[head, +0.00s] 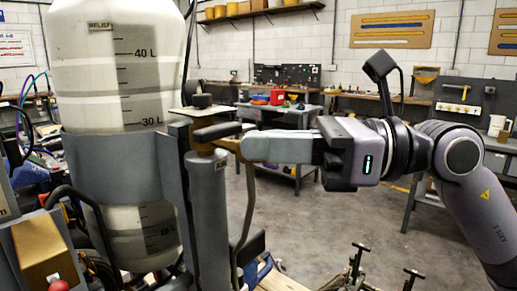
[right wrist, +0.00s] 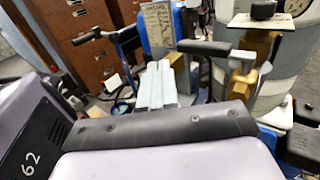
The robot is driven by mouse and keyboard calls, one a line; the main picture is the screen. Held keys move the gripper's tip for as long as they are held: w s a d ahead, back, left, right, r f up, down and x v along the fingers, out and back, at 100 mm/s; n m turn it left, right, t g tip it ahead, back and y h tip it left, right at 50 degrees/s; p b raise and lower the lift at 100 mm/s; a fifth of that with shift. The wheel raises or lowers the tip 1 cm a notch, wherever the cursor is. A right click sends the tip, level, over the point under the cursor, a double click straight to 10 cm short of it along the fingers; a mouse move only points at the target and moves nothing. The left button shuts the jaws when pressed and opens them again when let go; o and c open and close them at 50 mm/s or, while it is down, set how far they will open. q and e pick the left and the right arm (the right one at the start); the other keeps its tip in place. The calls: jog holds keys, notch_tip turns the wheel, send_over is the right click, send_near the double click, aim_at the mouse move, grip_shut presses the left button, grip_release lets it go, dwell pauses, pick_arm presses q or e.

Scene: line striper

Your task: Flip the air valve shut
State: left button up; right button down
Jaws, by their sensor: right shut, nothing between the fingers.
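The air valve is a brass body (head: 203,148) with a dark grey lever (head: 218,131), at the top of a grey post beside the white tank. The lever lies about level and points right in the head view. In the right wrist view the lever (right wrist: 205,47) sticks out left from the brass body (right wrist: 258,48). My right gripper (head: 245,148) comes in from the right, shut and empty, its fingertips just below and beside the lever's end. In the right wrist view its fingers (right wrist: 158,88) are left of the valve. I cannot tell whether they touch it. My left gripper is not in view.
The white tank (head: 110,60) with litre marks stands left of the valve. A flat plate with a black knob (head: 202,101) sits above the valve. A hose (head: 246,205) hangs below it. Open concrete floor (head: 315,225) lies to the right, with workbenches at the back.

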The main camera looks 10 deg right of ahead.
pick_arm(q)
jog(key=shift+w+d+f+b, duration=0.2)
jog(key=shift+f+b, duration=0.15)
jog(key=shift+b, duration=0.2)
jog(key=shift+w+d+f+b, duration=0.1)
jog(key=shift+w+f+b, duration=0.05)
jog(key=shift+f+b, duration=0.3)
pick_arm(e)
jog(key=s+d, duration=0.5)
jog(key=s, duration=0.2)
jog(key=shift+d, duration=0.4)
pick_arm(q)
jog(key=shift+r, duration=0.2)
